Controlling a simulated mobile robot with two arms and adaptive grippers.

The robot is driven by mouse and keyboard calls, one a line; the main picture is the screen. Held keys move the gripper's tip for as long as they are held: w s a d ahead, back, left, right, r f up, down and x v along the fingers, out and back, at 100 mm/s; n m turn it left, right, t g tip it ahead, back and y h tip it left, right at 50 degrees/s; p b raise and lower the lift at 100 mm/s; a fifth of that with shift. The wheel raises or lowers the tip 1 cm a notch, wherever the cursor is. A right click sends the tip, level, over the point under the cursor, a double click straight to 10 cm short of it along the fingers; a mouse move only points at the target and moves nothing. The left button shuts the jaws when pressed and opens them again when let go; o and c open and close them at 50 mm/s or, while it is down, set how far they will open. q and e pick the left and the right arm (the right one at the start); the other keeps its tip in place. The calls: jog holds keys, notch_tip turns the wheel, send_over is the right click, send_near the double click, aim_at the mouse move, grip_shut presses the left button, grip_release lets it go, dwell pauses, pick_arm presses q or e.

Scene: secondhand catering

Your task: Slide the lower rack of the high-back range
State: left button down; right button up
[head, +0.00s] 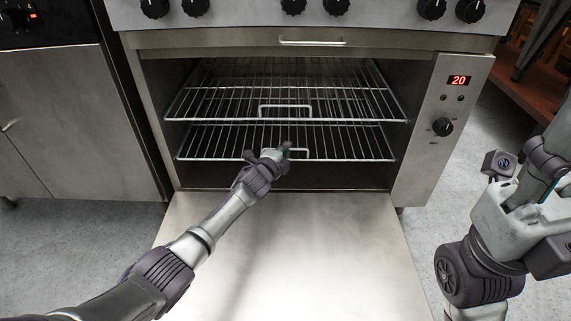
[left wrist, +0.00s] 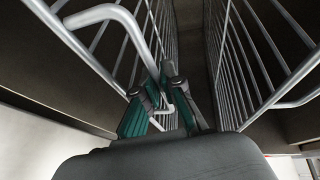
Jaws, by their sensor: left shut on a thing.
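The high-back range (head: 310,42) stands ahead with its oven door (head: 290,240) folded down toward me. The wire lower rack (head: 350,143) lies inside the oven, with a raised handle loop (head: 307,154) at its front edge. My left gripper (head: 285,151) is at that loop. In the left wrist view the fingers (left wrist: 160,100) are closed on the handle bar (left wrist: 146,45), beside the lower rack's wires (left wrist: 130,70). The gripper hides part of the loop in the head view. My right arm is at the right side; its fingers do not show clearly.
The upper rack (head: 340,100) sits just above the lower one, with its own handle loop (head: 285,106). A control panel (head: 445,120) with a red display flanks the oven. A steel cabinet (head: 75,125) stands at the left. The space above the open door is clear apart from my arm.

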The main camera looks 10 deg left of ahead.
pick_arm(q)
jog(key=shift+w+a+r, duration=0.2)
jog(key=shift+w, duration=0.1)
jog(key=c, duration=1.3)
grip_release()
jog(key=shift+w+d+f, duration=0.1)
jog(key=shift+w+f, duration=0.05)
jog(key=shift+s, duration=0.45)
jog(key=v, duration=1.1)
